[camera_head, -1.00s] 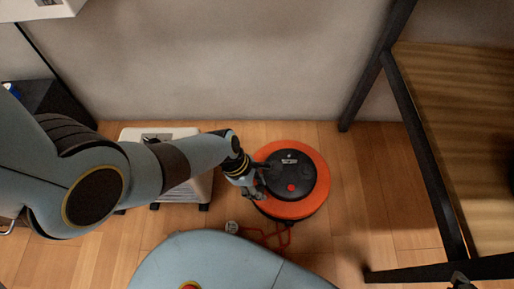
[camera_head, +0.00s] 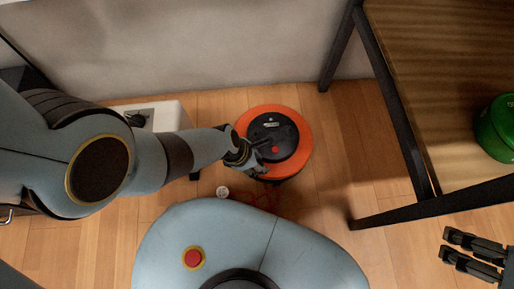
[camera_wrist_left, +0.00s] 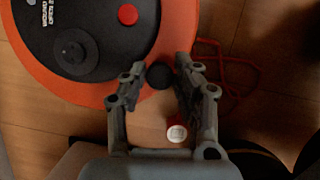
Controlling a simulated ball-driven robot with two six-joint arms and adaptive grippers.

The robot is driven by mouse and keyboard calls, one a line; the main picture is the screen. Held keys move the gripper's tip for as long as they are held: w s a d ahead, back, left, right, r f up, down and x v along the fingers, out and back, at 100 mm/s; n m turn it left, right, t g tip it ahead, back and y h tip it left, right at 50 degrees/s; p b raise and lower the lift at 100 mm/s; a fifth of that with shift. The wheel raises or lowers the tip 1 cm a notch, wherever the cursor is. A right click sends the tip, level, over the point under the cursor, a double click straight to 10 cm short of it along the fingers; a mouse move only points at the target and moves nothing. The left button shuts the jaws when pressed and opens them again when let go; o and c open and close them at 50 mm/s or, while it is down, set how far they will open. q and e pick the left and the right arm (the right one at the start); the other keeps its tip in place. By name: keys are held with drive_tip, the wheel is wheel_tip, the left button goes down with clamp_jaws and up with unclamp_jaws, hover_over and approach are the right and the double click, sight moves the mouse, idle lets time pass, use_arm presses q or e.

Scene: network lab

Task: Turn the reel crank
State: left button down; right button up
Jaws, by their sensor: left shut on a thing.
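The reel (camera_head: 304,148) is a round orange drum on the floor with a black face and a red button. In the left wrist view its orange rim (camera_wrist_left: 183,22) and black face fill the upper left. A dark round knob (camera_wrist_left: 160,77), which looks like the crank handle, sits at the rim between the fingertips of my left gripper (camera_wrist_left: 161,72). In the head view my left gripper (camera_head: 262,160) is at the reel's lower left, shut on that knob. My right gripper (camera_head: 470,254) is at the lower right, open and empty, away from the reel.
A red cord (camera_wrist_left: 238,62) lies on the floor beside the reel, with a white round piece (camera_wrist_left: 177,133) near it. A table (camera_head: 425,60) with black legs stands at the right, bearing a green object (camera_head: 497,128). A white cabinet (camera_head: 165,115) stands behind my left arm.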

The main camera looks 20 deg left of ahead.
use_arm(q)
drive_tip(key=shift+s+d, duration=0.1)
drive_tip(key=shift+d, duration=0.1)
drive_tip(key=c, duration=1.3)
unclamp_jaws()
drive_tip(key=shift+c, duration=0.2)
drive_tip(key=shift+a+r, duration=0.1)
drive_tip(key=v, duration=1.1)
drive_tip(key=shift+r, duration=0.4)
